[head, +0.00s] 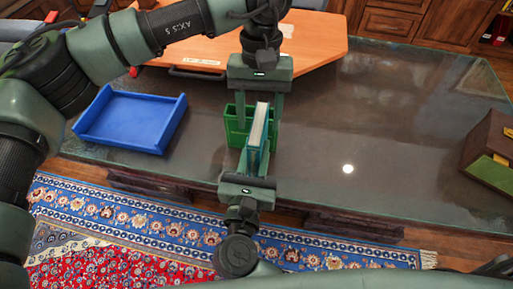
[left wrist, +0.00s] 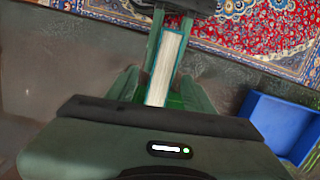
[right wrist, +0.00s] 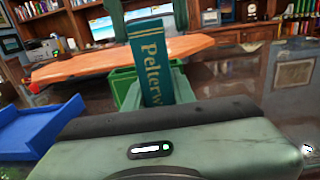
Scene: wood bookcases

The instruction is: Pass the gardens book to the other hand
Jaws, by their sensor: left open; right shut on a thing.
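The book is teal with pale page edges (head: 258,128) and stands upright between my two grippers above the table. In the right wrist view the book (right wrist: 153,62) shows gold letters starting "Pelterw"; the rest is hidden. My right gripper (head: 255,158), at the near side, is shut on the book's near end. My left gripper (head: 259,112) reaches in from the far side, its open fingers on either side of the book's far part. The left wrist view shows the book (left wrist: 164,68) between those fingers, with gaps beside it.
A green bin (head: 234,126) stands on the dark glossy table (head: 360,130) just behind the book. A blue tray (head: 130,122) lies to the left, an orange board (head: 312,45) at the back. A brown and green box (head: 487,155) is at the right edge. The right middle is clear.

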